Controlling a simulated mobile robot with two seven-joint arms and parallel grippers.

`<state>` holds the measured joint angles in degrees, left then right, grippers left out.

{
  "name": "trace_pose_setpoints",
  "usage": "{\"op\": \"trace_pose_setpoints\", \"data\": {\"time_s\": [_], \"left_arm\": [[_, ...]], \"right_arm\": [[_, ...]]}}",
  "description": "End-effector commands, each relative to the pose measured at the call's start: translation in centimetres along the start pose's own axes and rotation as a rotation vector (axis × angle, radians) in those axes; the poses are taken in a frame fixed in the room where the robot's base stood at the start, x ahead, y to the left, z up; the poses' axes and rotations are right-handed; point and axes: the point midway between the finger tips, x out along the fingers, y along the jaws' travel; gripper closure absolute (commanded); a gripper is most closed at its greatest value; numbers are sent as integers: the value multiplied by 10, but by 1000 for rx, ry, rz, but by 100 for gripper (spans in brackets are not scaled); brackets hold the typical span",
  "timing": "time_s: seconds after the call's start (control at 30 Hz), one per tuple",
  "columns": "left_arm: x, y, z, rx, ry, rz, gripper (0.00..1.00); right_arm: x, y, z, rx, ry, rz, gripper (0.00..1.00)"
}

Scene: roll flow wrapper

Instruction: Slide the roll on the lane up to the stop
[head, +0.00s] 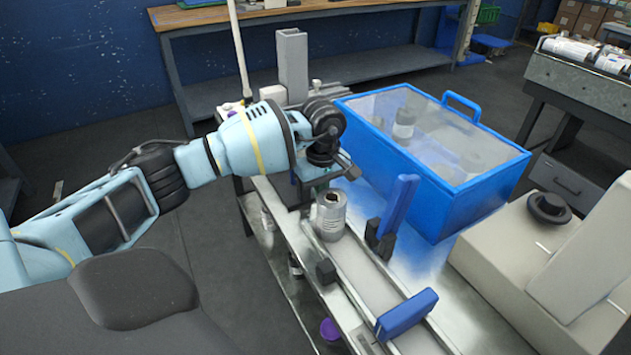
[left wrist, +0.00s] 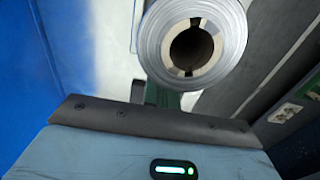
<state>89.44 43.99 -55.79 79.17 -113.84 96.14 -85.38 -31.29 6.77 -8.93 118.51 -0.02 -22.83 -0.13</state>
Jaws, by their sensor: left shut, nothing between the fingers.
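A silver roll (head: 331,218) stands upright at the far end of the lane (head: 362,272), between low rails. In the left wrist view the roll (left wrist: 236,35) shows from above, with its pale core and dark hole. My left gripper (head: 318,190) is low on the far side of the roll, close to it. It is shut and empty; its fingertips are mostly hidden, and I cannot tell whether they touch the roll. Which part is the stop is unclear. My right gripper is out of view.
A blue case with a clear lid (head: 440,125) stands right of the lane. An upright blue flap (head: 399,203) and a lower blue block (head: 406,315) sit along the lane. A beige machine (head: 535,265) is at right. The lane surface between the roll and the lower blue block looks clear.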

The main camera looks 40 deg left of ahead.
Motion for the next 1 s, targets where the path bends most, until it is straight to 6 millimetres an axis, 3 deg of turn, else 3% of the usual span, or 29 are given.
{"op": "trace_pose_setpoints", "data": {"time_s": [0.57,0.67,1.0], "left_arm": [[-1,0,14,2,0,0,100],[-3,0,33,6,1,0,100],[-4,1,134,7,-1,3,100]], "right_arm": [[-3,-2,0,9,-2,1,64],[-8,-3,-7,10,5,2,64],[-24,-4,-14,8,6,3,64]]}}
